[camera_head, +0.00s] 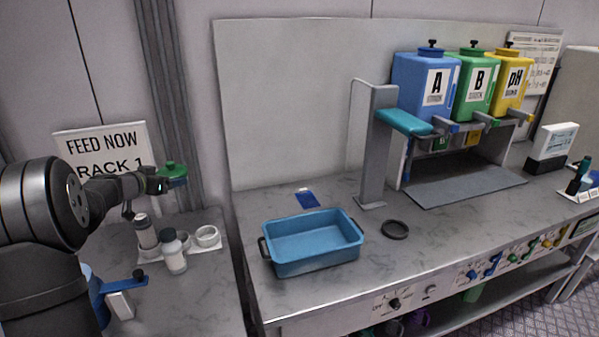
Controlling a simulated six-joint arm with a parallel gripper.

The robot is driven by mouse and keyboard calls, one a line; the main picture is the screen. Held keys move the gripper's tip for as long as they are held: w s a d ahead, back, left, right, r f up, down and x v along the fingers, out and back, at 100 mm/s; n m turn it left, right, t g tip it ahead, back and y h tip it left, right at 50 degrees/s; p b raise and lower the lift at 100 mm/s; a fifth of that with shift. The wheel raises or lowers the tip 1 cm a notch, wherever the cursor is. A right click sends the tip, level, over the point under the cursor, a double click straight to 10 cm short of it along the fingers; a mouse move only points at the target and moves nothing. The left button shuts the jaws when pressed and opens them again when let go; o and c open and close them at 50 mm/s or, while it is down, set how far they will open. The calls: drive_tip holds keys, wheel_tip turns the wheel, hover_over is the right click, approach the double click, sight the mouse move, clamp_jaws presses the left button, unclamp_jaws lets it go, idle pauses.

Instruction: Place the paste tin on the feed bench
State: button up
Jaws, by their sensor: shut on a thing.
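My gripper (162,184) is raised at the left, above the side table and in front of the rack sign. It is shut on a small, round green thing with a darker blue-green part at its right. I take this to be the paste tin (173,170), though it is small and partly hidden by the jaws. The feed bench (345,282) has a grey marbled top and stands to the right of my gripper. The tin is held in the air, apart from the bench.
A blue tub (315,268) and a black ring (395,230) sit on the bench. White bottles (173,252) stand on a side-table tray.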

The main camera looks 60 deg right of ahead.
drive_tip(key=s+d+f+m+g+y, duration=0.1)
drive_tip(key=s+d+f+m+g, duration=0.15)
drive_tip(key=s+d, duration=0.6)
drive_tip(key=s+d+f+m+g, duration=0.1)
drive_tip(key=s+d+m+g, duration=0.3)
drive_tip(key=s, duration=0.8)
drive_tip(key=s+d+f+m+g+y, duration=0.1)
drive_tip(key=s+d+m+g, duration=0.15)
drive_tip(key=s+d, duration=0.6)
hover_over(264, 221)
drive_tip(key=shift+n, duration=0.4)
wheel_tip(264, 221, down, 12)
drive_tip(key=shift+s+f, duration=0.1)
drive_tip(key=shift+f, duration=2.05)
